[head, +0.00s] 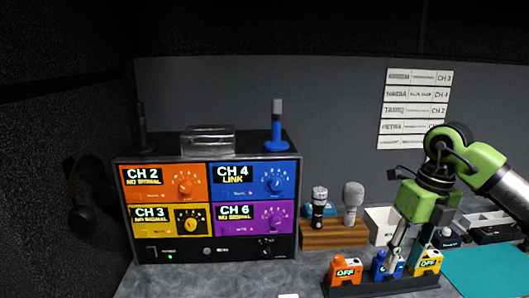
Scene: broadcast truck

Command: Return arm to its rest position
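My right arm comes in from the right. Its green gripper (404,258) points down over a dark charging rack (385,288) at the lower right. Its two fingers look apart, with nothing clearly held between them. The fingertips are close to a blue pack (384,268) in the rack; I cannot tell whether they touch it. An orange pack (345,270) marked OFF stands to the left in the rack, and a yellow pack (429,261) marked OFF to the right. My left gripper is not in view.
A receiver unit (215,255) with orange, blue, yellow and purple panels stands at the left, with a blue-based microphone (277,130) on top. A wooden block (333,237) holds two microphones. A white bin (381,224) is behind the gripper. A teal mat (490,270) lies at right.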

